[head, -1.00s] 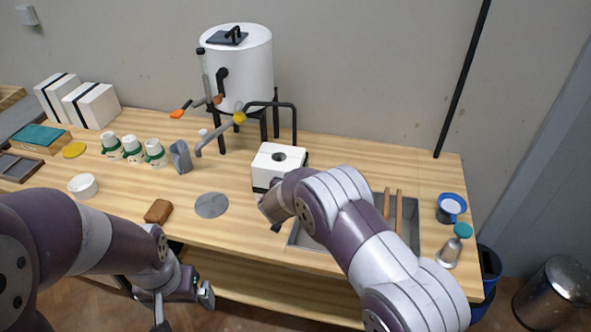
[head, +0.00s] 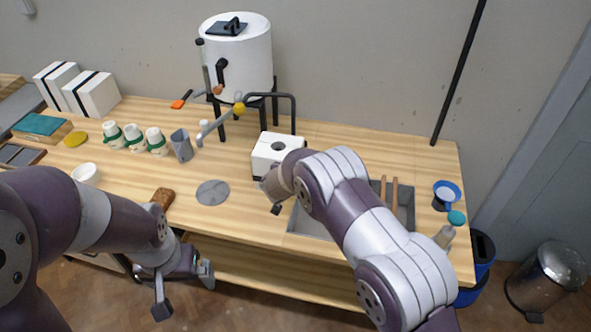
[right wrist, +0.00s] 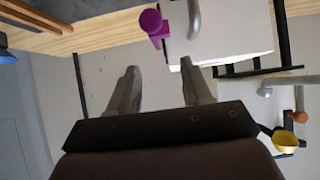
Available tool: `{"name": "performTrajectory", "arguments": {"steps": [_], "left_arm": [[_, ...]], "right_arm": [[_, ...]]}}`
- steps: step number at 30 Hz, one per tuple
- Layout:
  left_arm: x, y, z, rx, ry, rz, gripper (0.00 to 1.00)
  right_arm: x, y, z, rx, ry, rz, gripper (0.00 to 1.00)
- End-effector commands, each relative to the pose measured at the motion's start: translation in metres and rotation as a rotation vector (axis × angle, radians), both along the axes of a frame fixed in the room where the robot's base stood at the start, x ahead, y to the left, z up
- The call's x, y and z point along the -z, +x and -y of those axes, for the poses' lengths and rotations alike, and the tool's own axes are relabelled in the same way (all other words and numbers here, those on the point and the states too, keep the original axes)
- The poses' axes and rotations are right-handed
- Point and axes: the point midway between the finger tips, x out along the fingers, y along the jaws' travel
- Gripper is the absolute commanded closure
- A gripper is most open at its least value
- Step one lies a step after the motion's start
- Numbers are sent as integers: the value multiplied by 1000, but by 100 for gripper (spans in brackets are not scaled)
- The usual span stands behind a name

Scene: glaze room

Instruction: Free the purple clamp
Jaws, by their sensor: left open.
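The purple clamp (right wrist: 153,24) shows at the top of the right wrist view, against the side of a white block (right wrist: 235,40). In the head view the white block (head: 268,165) stands on the table, and the clamp is hidden, with my right arm in front of that area. My right gripper (right wrist: 160,68) is open and empty; its fingertips point toward the clamp but are apart from it. In the head view its jaws are mostly hidden by my arm. My left gripper (head: 184,290) is open and empty, low in front of the table edge.
A grey tray (head: 305,222) with wooden sticks lies under my right arm. A white barrel (head: 238,65) with a tap stands behind the block. Several cups (head: 135,138), a grey pitcher (head: 181,145), a grey disc (head: 212,193) and a brown sponge (head: 162,198) are on the left.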

Motion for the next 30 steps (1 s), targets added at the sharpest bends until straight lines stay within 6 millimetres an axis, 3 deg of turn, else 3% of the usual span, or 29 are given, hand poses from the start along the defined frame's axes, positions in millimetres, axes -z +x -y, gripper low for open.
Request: {"name": "performTrajectory", "arguments": {"steps": [5, 18, 30], "left_arm": [[2, 0, 0, 0, 0, 0, 0], [16, 0, 0, 0, 0, 0, 0], [16, 0, 0, 0, 0, 0, 0]], "right_arm": [[-5, -6, -3, -1, 0, 1, 51], [-65, -87, -29, -2, 1, 1, 51], [-74, -98, -32, 0, 0, 0, 51]]}}
